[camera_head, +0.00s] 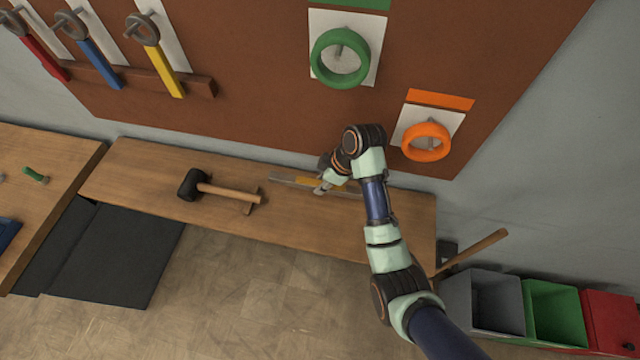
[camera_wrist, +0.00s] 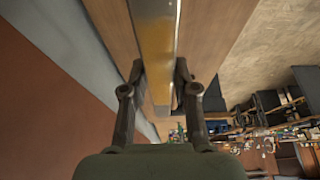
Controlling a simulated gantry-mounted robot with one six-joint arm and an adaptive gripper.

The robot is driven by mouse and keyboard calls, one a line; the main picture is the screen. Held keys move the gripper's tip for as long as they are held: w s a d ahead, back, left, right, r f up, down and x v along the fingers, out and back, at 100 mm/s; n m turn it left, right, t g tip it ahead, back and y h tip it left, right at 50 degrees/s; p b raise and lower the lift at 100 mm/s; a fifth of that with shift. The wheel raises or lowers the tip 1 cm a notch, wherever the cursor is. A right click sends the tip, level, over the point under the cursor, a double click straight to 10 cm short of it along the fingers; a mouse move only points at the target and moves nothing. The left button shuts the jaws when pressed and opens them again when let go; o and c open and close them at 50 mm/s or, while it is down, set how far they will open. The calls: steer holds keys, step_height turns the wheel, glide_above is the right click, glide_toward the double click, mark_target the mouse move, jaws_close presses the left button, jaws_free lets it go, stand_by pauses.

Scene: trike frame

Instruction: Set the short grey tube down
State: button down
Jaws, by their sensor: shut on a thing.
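The short grey tube (camera_head: 285,180) has a yellow middle part and lies lengthwise along the wooden bench (camera_head: 400,210), near the wall side. In the wrist view the tube (camera_wrist: 155,45) runs away between my two fingers, its yellow part in the middle. My gripper (camera_head: 325,186) is shut on the tube; in the wrist view my gripper (camera_wrist: 160,78) has a finger on each side of it. The tube is at or just above the bench top; I cannot tell whether it touches. My wrist hides part of the tube's right side.
A black mallet (camera_head: 193,185) with a wooden handle lies left of the tube, its handle end by a small stand (camera_head: 250,205). A board with a green ring (camera_head: 325,75) and orange ring (camera_head: 426,157) rises behind. Grey, green and red bins (camera_head: 556,312) stand at right.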

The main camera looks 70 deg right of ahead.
stand_by(0.4)
steer(key=w+a, duration=0.8)
steer(key=w, duration=0.2)
steer(key=w+a+r, duration=0.1)
steer(key=w+a, duration=0.4)
steer(key=a, duration=0.6)
steer(key=w+a+r, duration=0.1)
steer(key=w+a, duration=0.4)
steer(key=a, duration=0.6)
steer(key=w+a+r, duration=0.2)
steer(key=w+a, duration=0.4)
steer(key=a, duration=0.4)
steer(key=s+a+f+p+v, duration=0.1)
steer(key=s+p+v, duration=0.1)
steer(key=p+v, duration=1.5)
steer(key=shift+m+p, duration=0.3)
steer(key=shift+p, duration=0.4)
steer(key=shift+s+a, duration=0.1)
steer(key=shift+a, duration=0.05)
